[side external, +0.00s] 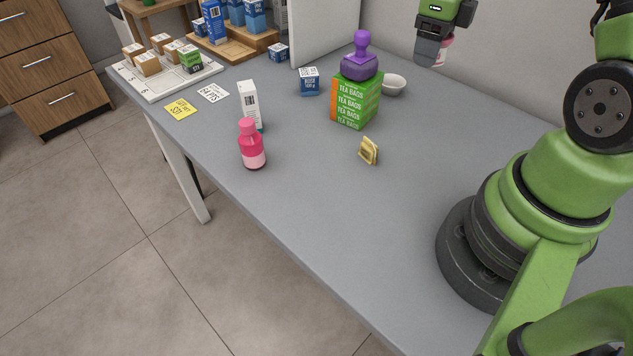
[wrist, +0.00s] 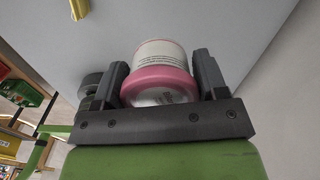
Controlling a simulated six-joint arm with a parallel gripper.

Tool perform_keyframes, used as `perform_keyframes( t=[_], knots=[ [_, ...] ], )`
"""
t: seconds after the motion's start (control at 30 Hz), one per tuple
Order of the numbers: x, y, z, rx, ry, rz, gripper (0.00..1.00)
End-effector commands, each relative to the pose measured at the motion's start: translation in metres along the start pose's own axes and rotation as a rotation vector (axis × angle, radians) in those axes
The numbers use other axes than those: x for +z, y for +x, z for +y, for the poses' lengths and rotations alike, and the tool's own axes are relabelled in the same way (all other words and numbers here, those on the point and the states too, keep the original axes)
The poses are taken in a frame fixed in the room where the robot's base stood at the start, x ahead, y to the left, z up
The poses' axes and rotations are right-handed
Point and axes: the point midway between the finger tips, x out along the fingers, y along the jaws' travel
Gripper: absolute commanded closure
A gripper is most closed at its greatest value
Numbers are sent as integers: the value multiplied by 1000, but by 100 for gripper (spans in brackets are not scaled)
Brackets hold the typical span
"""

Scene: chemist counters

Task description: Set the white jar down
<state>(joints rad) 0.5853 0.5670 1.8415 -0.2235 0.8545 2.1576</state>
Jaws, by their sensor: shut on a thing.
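The white jar (wrist: 161,52) has a pink lid and a printed label. In the wrist view it sits between the two fingers of my gripper (wrist: 164,82), which are shut on it. In the side view my gripper (side external: 431,52) is at the top, held above the grey counter (side external: 400,220). Only a small pink and white part of the jar (side external: 445,47) shows there, mostly hidden by the fingers. The jar is off the counter.
A tea bags box (side external: 354,102) with a purple stamp-shaped object (side external: 360,62) on it stands mid-counter. A white bowl (side external: 393,85), a pink bottle (side external: 252,148), a white carton (side external: 249,106) and a small gold packet (side external: 369,151) stand nearby. The counter's right-middle part is clear.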

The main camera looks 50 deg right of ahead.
Motion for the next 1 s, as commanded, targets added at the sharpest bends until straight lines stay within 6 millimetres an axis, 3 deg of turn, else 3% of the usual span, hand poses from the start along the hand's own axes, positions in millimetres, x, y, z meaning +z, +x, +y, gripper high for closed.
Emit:
perform_keyframes(
  t=[0.17, 0.3, 0.5, 0.6, 0.83, 1.0],
  knots=[
    [35, 0, 48, -1, -269, -1, 60],
    [61, 0, 105, 0, -554, -2, 60],
    [77, 0, 184, 1, -931, -2, 60],
    [77, 0, 210, 1, -1056, -2, 60],
    [73, 0, 252, 1, -1254, -2, 60],
    [73, 27, 249, 4, -1241, 3, 60]
  ],
)
